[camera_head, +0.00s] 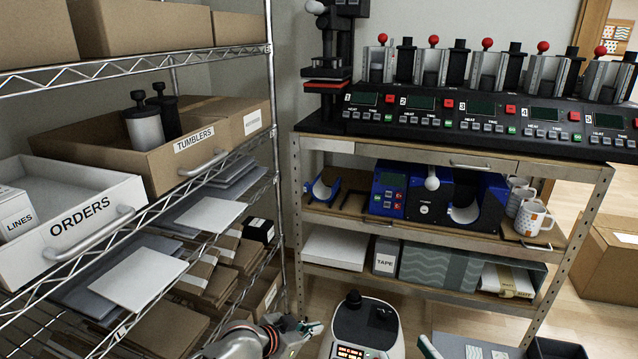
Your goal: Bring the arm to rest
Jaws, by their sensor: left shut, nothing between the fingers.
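My left gripper (312,328) shows at the bottom of the head view, left of centre. Its arm comes in from the bottom left. The gripper is shut and empty, in front of the wire shelving and apart from it.
A wire rack (140,68) with an ORDERS bin (85,218) and a TUMBLERS box (196,138) stands at left. A workbench (455,160) carries several mug presses (490,115). Its shelf holds a blue press (415,190) and patterned mugs (533,222). A cardboard box (608,262) stands at right.

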